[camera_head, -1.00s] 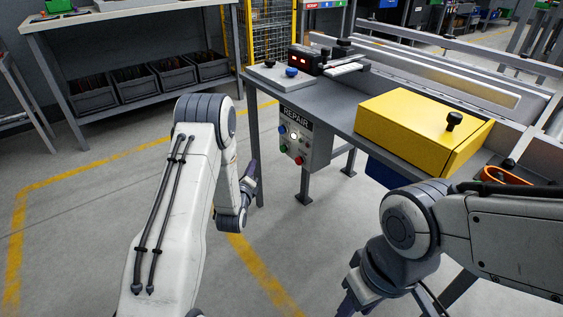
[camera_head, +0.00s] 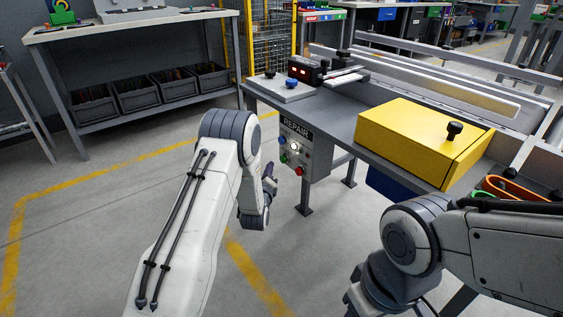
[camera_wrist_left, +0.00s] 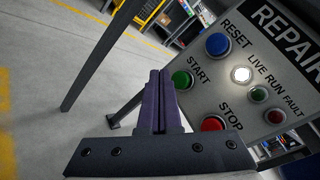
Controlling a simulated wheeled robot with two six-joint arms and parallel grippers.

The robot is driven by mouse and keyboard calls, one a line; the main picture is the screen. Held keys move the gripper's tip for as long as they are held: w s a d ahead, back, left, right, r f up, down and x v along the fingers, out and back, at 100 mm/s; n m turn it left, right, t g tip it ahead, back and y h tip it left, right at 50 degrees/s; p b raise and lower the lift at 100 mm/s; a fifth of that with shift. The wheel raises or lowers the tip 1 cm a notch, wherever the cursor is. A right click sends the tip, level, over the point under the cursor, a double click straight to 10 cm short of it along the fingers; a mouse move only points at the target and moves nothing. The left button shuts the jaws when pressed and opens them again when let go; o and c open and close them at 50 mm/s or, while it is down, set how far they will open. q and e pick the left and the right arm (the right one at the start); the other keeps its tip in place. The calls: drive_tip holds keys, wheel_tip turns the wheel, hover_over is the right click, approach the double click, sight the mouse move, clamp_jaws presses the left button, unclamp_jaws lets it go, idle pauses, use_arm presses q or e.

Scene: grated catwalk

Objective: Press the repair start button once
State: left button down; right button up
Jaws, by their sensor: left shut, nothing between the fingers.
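The grey REPAIR panel (camera_head: 318,158) hangs under the front edge of the workbench. Its green START button (camera_wrist_left: 182,80) is at the panel's left side in the left wrist view, below the blue RESET button (camera_wrist_left: 218,44) and above the red STOP button (camera_wrist_left: 213,124). The START button also shows in the head view (camera_head: 283,158). My left gripper (camera_head: 271,176) is shut and empty, just left of the panel. In the left wrist view its fingertips (camera_wrist_left: 159,72) appear just left of the START button; whether they touch it cannot be told. My right gripper's fingers are out of view.
A white LIVE lamp (camera_wrist_left: 241,74) is lit on the panel. A yellow box (camera_head: 420,137) stands on the workbench above and right. A bench leg (camera_head: 305,195) stands near the left gripper. Open floor lies to the left.

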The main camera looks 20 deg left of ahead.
sight(281, 160)
use_arm(q)
drive_tip(key=shift+w+d, duration=0.6)
drive_tip(key=shift+w, duration=0.1)
drive_tip(key=shift+w, duration=0.1)
idle(1.5)
drive_tip(key=shift+w+d, duration=0.25)
drive_tip(key=shift+w+d+b, duration=0.35)
drive_tip(key=shift+w+d, duration=0.15)
drive_tip(key=shift+w, duration=0.15)
idle(1.1)
drive_tip(key=shift+s+a+p, duration=0.3)
drive_tip(key=shift+s+a, duration=0.45)
drive_tip(key=shift+s, duration=0.25)
drive_tip(key=shift+s+a+p, duration=0.2)
drive_tip(key=shift+s+a, duration=0.6)
drive_tip(key=shift+s, duration=0.2)
drive_tip(key=shift+s+a+p, duration=0.2)
drive_tip(key=shift+s+a, duration=0.55)
drive_tip(key=shift+s, duration=0.25)
